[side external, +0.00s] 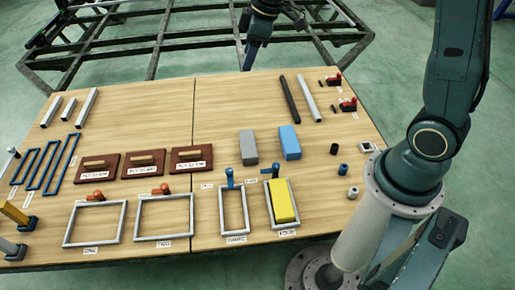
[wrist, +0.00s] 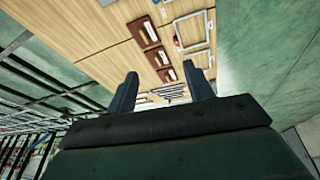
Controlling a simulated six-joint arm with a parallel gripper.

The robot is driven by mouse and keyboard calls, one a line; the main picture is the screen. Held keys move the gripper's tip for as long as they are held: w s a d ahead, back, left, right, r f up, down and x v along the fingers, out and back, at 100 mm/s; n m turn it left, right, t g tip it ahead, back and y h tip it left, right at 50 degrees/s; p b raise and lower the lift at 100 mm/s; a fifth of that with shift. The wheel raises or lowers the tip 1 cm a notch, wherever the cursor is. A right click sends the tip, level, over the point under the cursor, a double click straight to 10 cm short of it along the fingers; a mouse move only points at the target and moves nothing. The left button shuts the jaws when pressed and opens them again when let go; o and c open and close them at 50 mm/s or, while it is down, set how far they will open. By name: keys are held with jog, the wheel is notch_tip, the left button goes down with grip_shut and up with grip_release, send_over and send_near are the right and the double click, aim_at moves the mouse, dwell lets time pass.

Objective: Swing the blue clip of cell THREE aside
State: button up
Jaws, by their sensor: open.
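Cell THREE is a narrow grey frame (side external: 221,214) on the front middle of the table, with an empty interior and a label in front. Its blue clip (side external: 230,178) stands at the frame's back edge; I cannot tell exactly which way its arm points. Cell FOUR (side external: 269,212), just to the right, holds a yellow block (side external: 284,199) and has a blue clip at its back edge. My gripper (side external: 247,62) is beyond the table's back edge, far from the clip. Its two fingers are apart and empty in the wrist view (wrist: 163,88), where I cannot make out the blue clip.
Cells ONE (side external: 66,227) and TWO (side external: 137,221) have orange-red clips. A grey block (side external: 248,147) and a blue block (side external: 289,142) stand behind cells THREE and FOUR. Brown labelled trays (side external: 145,172) lie left. A dark metal frame (side external: 150,65) stands behind the table.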

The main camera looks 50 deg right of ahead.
jog(key=n, duration=0.2)
send_over(229, 170)
jog(key=s+d, duration=0.4)
jog(key=s, duration=0.1)
notch_tip(229, 170, down, 10)
jog(key=r, duration=0.1)
notch_tip(229, 170, down, 30)
jog(key=w+d+n+g+y, duration=0.1)
jog(key=w+n+y, duration=0.1)
jog(key=n, duration=0.2)
jog(key=shift+w+d+f+g+y, duration=0.25)
jog(key=shift+w+g+y, duration=0.05)
jog(key=shift+y, duration=0.1)
jog(key=shift+x, duration=6.9)
jog(key=shift+c, duration=0.2)
jog(key=c, duration=0.9)
